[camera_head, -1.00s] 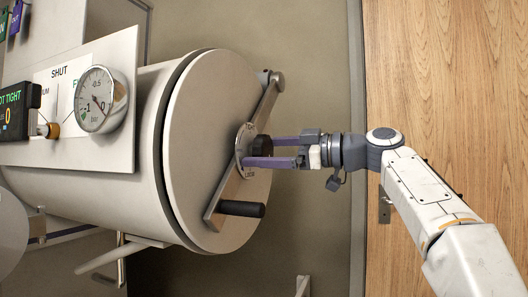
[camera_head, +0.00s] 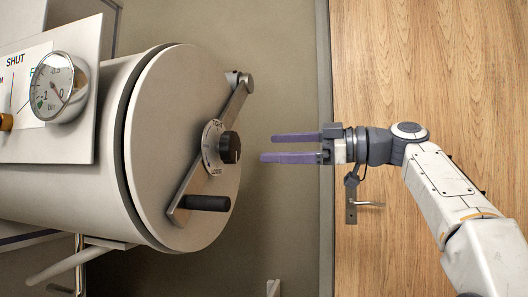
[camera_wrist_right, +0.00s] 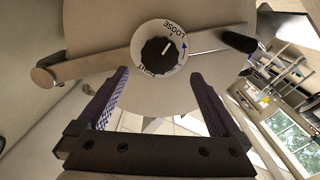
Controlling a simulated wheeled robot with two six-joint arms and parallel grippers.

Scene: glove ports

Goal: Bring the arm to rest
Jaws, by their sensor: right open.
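My right gripper (camera_head: 293,147) is open and empty, with its two purple fingers pointing left toward the round door. It stands clear of the black knob (camera_head: 229,147) at the middle of the door, with a gap between. In the right wrist view the open fingers (camera_wrist_right: 165,100) frame the lower part of the door, and the knob (camera_wrist_right: 158,50) shows above them, on a dial marked LOOSE and TIGHT. My left gripper is not in view.
The round door (camera_head: 160,120) closes a pale cylinder. A metal bar (camera_head: 240,98) with a black handle (camera_head: 204,203) crosses it. A gauge (camera_head: 58,88) is on a panel at left. A wooden door (camera_head: 420,60) stands behind my right arm.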

